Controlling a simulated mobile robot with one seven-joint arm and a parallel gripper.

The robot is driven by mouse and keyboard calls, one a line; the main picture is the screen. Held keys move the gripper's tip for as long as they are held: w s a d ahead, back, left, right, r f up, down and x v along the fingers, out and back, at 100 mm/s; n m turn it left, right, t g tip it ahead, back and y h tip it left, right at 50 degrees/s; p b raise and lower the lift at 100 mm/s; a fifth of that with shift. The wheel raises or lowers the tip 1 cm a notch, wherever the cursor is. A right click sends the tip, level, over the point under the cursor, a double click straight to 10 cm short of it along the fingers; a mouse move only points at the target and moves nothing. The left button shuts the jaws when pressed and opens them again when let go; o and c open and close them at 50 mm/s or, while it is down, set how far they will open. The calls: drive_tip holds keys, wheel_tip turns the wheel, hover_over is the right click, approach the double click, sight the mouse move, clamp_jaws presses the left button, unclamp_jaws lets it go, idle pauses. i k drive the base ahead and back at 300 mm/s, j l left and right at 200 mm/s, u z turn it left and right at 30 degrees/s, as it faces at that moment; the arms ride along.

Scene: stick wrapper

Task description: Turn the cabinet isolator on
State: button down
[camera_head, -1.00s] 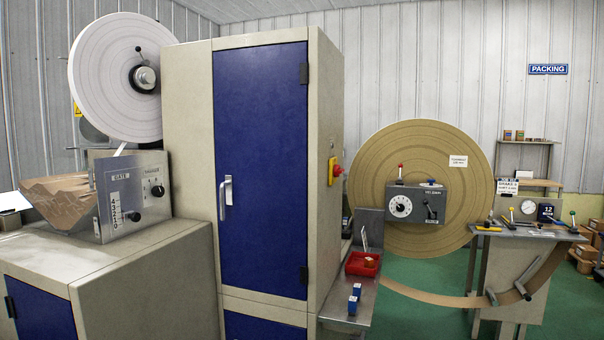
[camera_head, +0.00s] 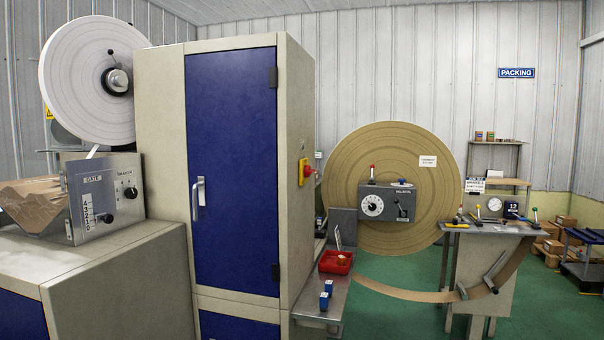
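The tall cabinet (camera_head: 160,150) stands left of centre, beige with a blue door (camera_head: 232,170) that is shut. The door has a silver handle (camera_head: 198,198) on its left edge. On the cabinet's right side is the isolator, a red rotary knob on a yellow plate (camera_head: 304,172). I see it edge-on, so whether it is on or off cannot be told. My gripper is not in view.
A steel side shelf (camera_head: 318,308) with a red tray (camera_head: 335,262) and small blue blocks (camera_head: 325,296) juts out right of the cabinet. A big brown reel (camera_head: 400,150) stands behind. A beige bench (camera_head: 110,265) fills the left. Green floor shows at right.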

sight(308, 171)
drive_tip(key=z, duration=0.8)
drive_tip(key=i+z, duration=0.15)
drive_tip(key=i, duration=3.4)
drive_tip(key=i+l+u, duration=0.1)
drive_tip(key=i+u, duration=0.2)
drive_tip(key=i+l+u, duration=0.25)
drive_tip(key=i, duration=0.2)
drive_tip(key=u, duration=1.35)
